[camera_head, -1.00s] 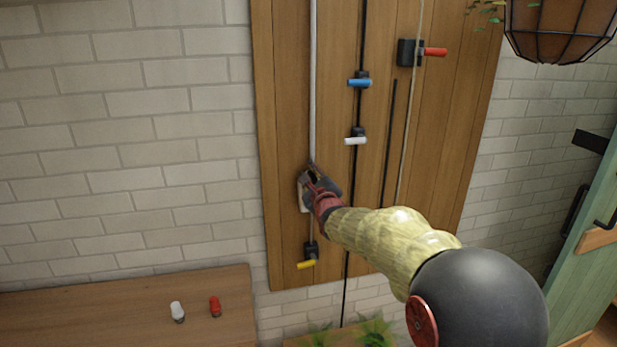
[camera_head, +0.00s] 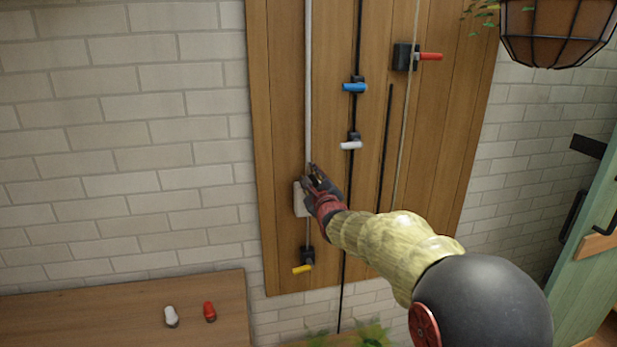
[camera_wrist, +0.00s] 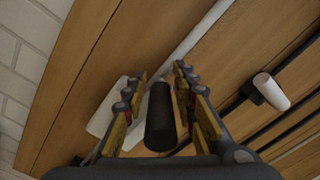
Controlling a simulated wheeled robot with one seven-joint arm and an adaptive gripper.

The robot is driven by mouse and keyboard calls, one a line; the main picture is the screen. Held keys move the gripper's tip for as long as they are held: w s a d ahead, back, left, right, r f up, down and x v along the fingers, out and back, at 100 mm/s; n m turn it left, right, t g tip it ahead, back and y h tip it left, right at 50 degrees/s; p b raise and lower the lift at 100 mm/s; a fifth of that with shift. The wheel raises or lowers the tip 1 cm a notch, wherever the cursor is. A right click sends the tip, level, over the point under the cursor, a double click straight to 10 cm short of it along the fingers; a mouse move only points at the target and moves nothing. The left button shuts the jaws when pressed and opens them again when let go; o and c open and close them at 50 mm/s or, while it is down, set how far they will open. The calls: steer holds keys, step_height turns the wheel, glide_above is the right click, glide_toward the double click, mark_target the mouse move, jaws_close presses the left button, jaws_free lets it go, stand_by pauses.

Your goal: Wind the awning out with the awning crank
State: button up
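My gripper (camera_head: 314,178) is at the white plate (camera_head: 299,200) on the wooden board, beside the long grey rod (camera_head: 308,90). In the wrist view, a black cylindrical handle (camera_wrist: 160,118) lies between the fingers of my gripper (camera_wrist: 160,88). The fingers are apart, with narrow gaps showing beside the handle. The white plate also shows in the wrist view (camera_wrist: 106,108), left of the fingers. In the head view my gripper hides the black handle. No label shows which crank is the awning's.
Other handles on the board are blue (camera_head: 354,87), white (camera_head: 351,145), red (camera_head: 430,57) and yellow (camera_head: 302,269). A wooden table (camera_head: 120,310) at lower left bears a white piece (camera_head: 171,317) and a red piece (camera_head: 209,312).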

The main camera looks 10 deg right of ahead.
steer(key=shift+o, duration=1.2)
steer(key=shift+d+f, duration=0.25)
steer(key=shift+f, duration=0.2)
steer(key=shift+d+f, duration=0.2)
steer(key=shift+f, duration=0.25)
steer(key=shift+r, duration=0.15)
steer(key=shift+r, duration=0.15)
steer(key=shift+s, duration=0.15)
steer(key=s, duration=1.1)
steer(key=shift+s+a, duration=0.15)
steer(key=shift+s, duration=0.25)
steer(key=shift+r, duration=0.1)
